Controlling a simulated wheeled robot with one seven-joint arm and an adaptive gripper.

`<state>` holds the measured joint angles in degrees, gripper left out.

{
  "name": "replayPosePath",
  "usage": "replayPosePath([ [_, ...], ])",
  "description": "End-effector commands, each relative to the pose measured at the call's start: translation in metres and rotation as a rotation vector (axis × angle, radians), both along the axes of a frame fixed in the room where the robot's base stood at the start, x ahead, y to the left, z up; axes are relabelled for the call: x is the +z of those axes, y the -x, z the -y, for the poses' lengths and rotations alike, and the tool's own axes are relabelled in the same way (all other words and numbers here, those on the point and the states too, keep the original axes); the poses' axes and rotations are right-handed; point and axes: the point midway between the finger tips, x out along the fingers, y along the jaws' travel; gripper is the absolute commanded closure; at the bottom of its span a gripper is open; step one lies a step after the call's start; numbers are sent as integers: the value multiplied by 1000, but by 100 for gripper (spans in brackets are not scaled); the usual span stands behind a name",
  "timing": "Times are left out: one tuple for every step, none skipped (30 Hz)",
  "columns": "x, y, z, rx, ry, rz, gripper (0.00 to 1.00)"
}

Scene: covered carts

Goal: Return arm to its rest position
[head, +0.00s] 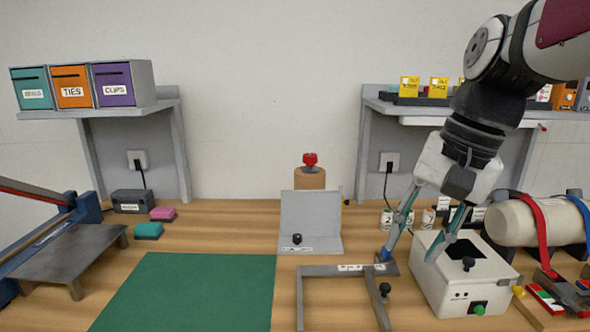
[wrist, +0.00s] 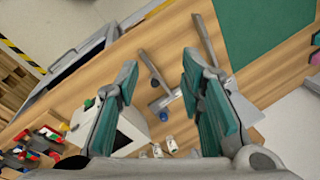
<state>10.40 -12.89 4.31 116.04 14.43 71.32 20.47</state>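My arm reaches in from the upper right of the head view. My gripper (head: 410,250) points down with its two teal-padded fingers spread apart and nothing between them. It hangs over the back left of the white box (head: 465,280), which has a dark opening on top and a green knob in front. Whether a fingertip touches the box is unclear. In the wrist view my gripper (wrist: 160,70) is also open, with bare table and part of the grey flat frame (wrist: 205,40) showing between and beyond the fingers.
The grey frame (head: 335,270) lies left of the box. A green mat (head: 190,290) covers the front middle. A grey upright plate (head: 310,215) stands behind. A shelf (head: 410,105) is near my arm.

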Motion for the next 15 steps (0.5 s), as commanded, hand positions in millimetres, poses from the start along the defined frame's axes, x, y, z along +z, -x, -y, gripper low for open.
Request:
replayPosePath([
  [3,22,0,47,37,35,65],
  [2,33,2,76,61,54,65],
  [0,47,3,117,91,81,65],
  [-2,58,5,147,114,99,65],
  [-4,68,7,177,137,119,65],
  [-7,81,9,218,165,143,65],
  [-9,90,11,249,187,160,65],
  [-12,99,13,278,206,178,65],
  [-16,110,15,314,232,197,65],
  [-19,117,17,341,249,213,65],
  [-22,123,18,365,265,226,65],
  [-25,130,20,392,282,241,65],
  [-27,135,22,412,295,251,65],
  [-30,139,22,428,305,260,65],
  [-32,143,24,447,317,270,65],
])
